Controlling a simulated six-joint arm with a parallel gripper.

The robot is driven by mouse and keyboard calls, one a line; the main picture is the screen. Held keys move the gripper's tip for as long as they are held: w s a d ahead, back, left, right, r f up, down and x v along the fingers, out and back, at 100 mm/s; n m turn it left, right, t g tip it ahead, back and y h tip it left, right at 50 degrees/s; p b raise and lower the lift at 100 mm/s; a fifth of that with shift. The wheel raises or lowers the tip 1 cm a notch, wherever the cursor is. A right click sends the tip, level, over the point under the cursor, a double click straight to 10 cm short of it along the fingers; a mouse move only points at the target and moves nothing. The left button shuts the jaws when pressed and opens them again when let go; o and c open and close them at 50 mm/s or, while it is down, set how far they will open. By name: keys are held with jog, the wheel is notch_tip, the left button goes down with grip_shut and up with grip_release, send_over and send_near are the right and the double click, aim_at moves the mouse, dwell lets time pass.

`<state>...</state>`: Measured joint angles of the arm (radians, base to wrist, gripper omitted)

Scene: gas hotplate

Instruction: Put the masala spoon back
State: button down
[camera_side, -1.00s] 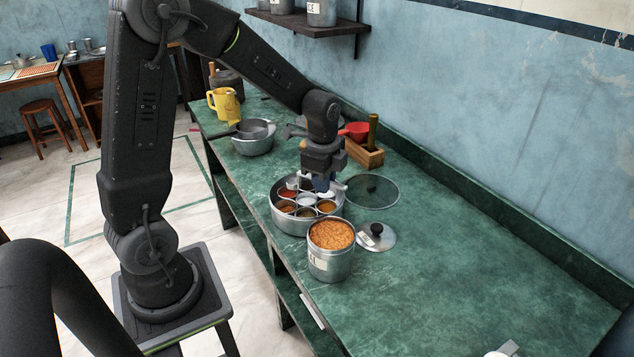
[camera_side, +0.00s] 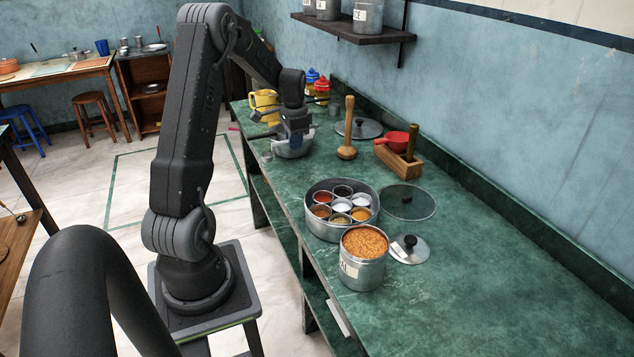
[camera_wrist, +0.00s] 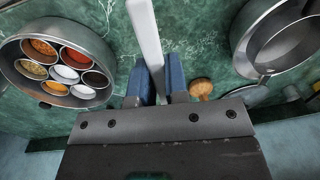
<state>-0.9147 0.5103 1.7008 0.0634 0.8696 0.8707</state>
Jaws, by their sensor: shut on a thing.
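My gripper (camera_side: 294,136) is over the steel pot (camera_side: 292,150) at the far end of the counter in the side view. In the wrist view its two blue fingers (camera_wrist: 162,82) are shut on a pale, flat strip, the masala spoon (camera_wrist: 147,38), which runs up out of the picture. A small grey round piece (camera_side: 267,157) left of the pot may be the spoon's bowl. The round masala tin (camera_side: 312,222) stands nearer, apart from my gripper, with several spice cups inside. It also shows at left in the wrist view (camera_wrist: 106,50).
A tub of orange food (camera_side: 362,270) stands just in front of the tin, with a steel lid (camera_side: 409,250) beside it. A glass lid (camera_side: 408,202) lies right of the tin. A wooden masher (camera_side: 347,135) stands behind. The counter's right side is clear.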

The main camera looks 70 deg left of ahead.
jog(key=w+d+f, duration=0.1)
jog(key=w+f, duration=0.1)
jog(key=w, duration=0.1)
jog(key=w+d+f, duration=0.1)
jog(key=w+f, duration=0.1)
jog(key=w, duration=0.1)
jog(key=w+d+f, duration=0.2)
jog(key=w, duration=0.1)
jog(key=shift+w+d+f, duration=0.1)
jog(key=shift+w, duration=0.2)
jog(key=shift+w+f, duration=0.1)
jog(key=shift+f, duration=1.95)
jog(key=shift+f, duration=0.15)
jog(key=c, duration=1.1)
grip_release()
